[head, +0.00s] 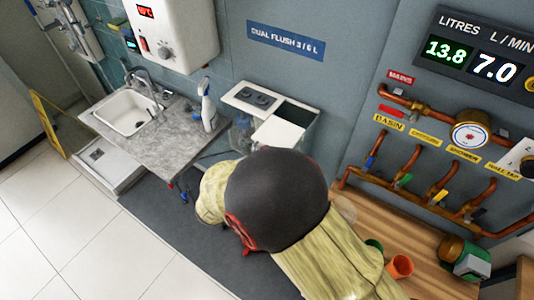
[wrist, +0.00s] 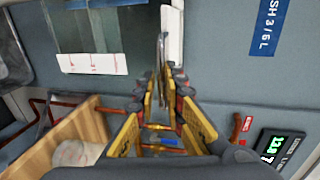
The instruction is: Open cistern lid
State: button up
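The cistern (head: 243,103) stands against the wall in the head view, with a dual flush plate on its left part. Its right part shows a dark opening (head: 294,112). A white panel that looks like the lid (head: 279,133) is in front of this opening, tilted. In the wrist view the lid shows as a narrow white strip (wrist: 172,25), nearly edge-on. My gripper (wrist: 163,80) has its yellow-padded fingers close together around a thin edge that looks like the lid's. My arm hides the gripper in the head view.
A clear tank front with a red-marked white strip (wrist: 92,63) is left of the fingers in the wrist view. A spray bottle (head: 208,106) stands on the sink counter (head: 160,138), left of the cistern. Copper pipes (head: 420,165) line the wall at right, above a wooden bench (head: 425,235).

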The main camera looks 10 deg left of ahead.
jog(key=shift+o, duration=1)
jog(key=shift+r, duration=0.1)
jog(key=shift+s+a, duration=0.1)
jog(key=shift+s, duration=0.05)
jog(key=v, duration=1.1)
jog(key=shift+s, duration=0.25)
jog(key=shift+a+r, duration=0.1)
jog(key=shift+a, duration=0.05)
